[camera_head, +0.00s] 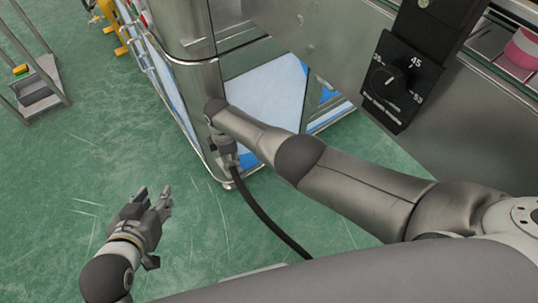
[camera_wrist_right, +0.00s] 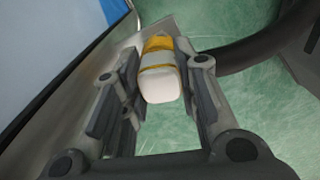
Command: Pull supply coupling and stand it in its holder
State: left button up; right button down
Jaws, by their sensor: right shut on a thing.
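The supply coupling (camera_wrist_right: 160,80), white at its near end with a yellow band, sits between the fingers of my right gripper (camera_wrist_right: 160,100) in the right wrist view. My right gripper (camera_head: 229,160) is shut on it. In the head view it is low beside the steel machine's corner, and the coupling itself is hidden there. A black hose (camera_head: 265,215) runs from that spot down to the right; it also shows in the wrist view (camera_wrist_right: 262,50). My left gripper (camera_head: 155,195) is open and empty above the green floor. I cannot make out the holder.
The steel machine (camera_head: 175,30) with a tubular rail stands close to my right gripper. A black dial panel (camera_head: 390,85) is on its front at the upper right. A small cart (camera_head: 35,90) stands at the far left. The green floor (camera_head: 50,200) at left is clear.

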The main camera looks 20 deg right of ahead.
aim_at(229, 156)
pick_arm(q)
jog(key=shift+w+d+r, duration=0.1)
jog(key=shift+w+r, duration=0.15)
jog(key=shift+r, duration=0.05)
pick_arm(e)
jog(key=shift+f, duration=0.1)
dwell(0.4)
jog(key=c, duration=1)
grip_release()
jog(key=shift+c, duration=0.2)
pick_arm(q)
jog(key=shift+t, duration=0.3)
pick_arm(e)
notch_tip(229, 156, up, 12)
